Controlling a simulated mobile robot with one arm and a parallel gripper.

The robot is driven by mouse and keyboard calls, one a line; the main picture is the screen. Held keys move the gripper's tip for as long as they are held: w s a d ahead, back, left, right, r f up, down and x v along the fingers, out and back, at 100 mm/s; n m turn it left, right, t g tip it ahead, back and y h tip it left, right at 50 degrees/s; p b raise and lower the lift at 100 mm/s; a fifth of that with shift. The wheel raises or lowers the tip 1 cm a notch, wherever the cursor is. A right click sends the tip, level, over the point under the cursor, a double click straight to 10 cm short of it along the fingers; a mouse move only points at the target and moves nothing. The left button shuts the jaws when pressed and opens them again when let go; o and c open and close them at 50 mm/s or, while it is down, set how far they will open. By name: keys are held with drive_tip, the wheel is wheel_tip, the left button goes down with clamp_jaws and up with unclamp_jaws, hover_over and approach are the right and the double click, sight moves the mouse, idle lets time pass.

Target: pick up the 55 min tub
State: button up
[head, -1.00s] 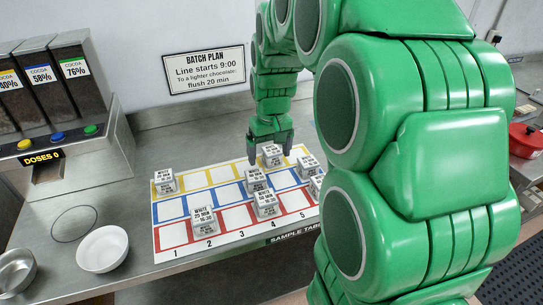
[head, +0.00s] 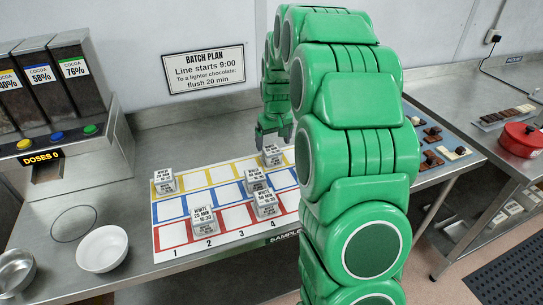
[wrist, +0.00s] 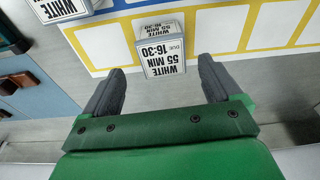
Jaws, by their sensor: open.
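The 55 min tub (wrist: 162,48) is a small clear tub with a white label reading WHITE 55 MIN, upside down in the wrist view. It stands in the yellow row of the board, at its back edge. In the head view it appears to be the rearmost tub (head: 271,155), its label too small to read surely. My gripper (wrist: 160,75) is open and empty, its two dark fingers pointing at the tub with one to each side. The tub is ahead of the fingertips, not between them. In the head view my gripper (head: 273,136) is just behind that tub.
The numbered board (head: 172,241) holds several similar tubs, one of them (wrist: 60,8) near the gripper in the wrist view. My arm hides the board's right end. A white bowl (head: 103,249) and cocoa dispenser (head: 60,100) are left. A red pot (head: 521,139) stands far right.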

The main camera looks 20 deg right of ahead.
sight(272, 150)
drive_tip(key=shift+w+a+f, duration=0.15)
drive_tip(key=shift+f, duration=1.3)
drive_tip(key=shift+w+a+f, duration=0.1)
drive_tip(key=shift+f, duration=1.3)
drive_tip(key=shift+c, duration=0.4)
drive_tip(key=c, duration=1)
drive_tip(key=shift+c, duration=0.2)
